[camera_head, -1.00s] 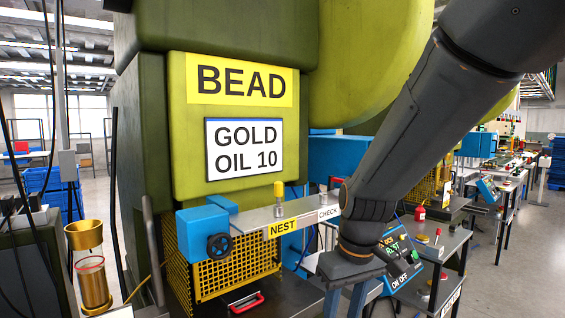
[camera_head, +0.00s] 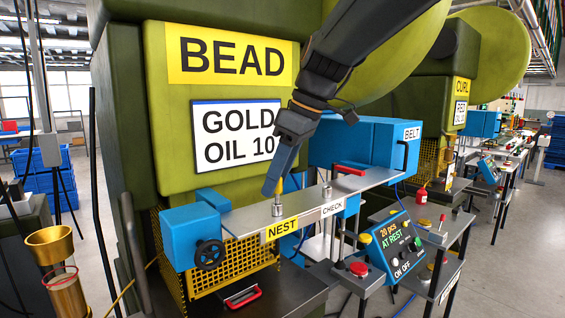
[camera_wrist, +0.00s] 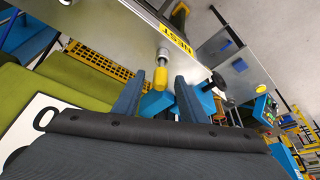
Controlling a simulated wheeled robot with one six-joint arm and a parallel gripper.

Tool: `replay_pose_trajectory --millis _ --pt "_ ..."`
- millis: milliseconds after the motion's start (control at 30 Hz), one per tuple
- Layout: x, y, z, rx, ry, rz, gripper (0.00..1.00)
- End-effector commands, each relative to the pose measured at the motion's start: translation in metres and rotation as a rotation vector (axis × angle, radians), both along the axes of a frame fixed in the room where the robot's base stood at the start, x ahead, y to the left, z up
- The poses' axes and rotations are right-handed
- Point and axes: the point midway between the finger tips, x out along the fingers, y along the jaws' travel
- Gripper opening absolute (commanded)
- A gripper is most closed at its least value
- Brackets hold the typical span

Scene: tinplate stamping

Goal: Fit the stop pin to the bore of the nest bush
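The stop pin (camera_wrist: 161,79) has a yellow grip and stands upright over the steel nest bush (camera_head: 277,208) on the bar behind the NEST label. The bush also shows in the wrist view (camera_wrist: 163,56). My gripper (camera_head: 270,188) points down at the pin from above. In the wrist view my two fingers (camera_wrist: 158,80) are apart, one on each side of the yellow grip, with gaps visible. In the head view a finger hides most of the pin. I cannot tell how deep the pin sits in the bore.
A second steel bush (camera_head: 326,191) stands on the bar (camera_head: 240,217) by the CHECK label. A blue block with a black handwheel (camera_head: 210,254) is at the bar's left end. The BEAD press (camera_head: 160,120) rises close behind. A control box (camera_head: 397,248) stands at right.

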Motion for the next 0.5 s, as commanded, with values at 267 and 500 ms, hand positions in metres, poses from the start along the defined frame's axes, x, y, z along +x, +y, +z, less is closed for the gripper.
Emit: replay_pose_trajectory --millis 267,500 --pt "0.005 0.011 -0.031 -0.001 0.003 -0.001 0.38" --pt "0.007 0.014 -0.038 -0.001 0.0 -0.002 0.38"
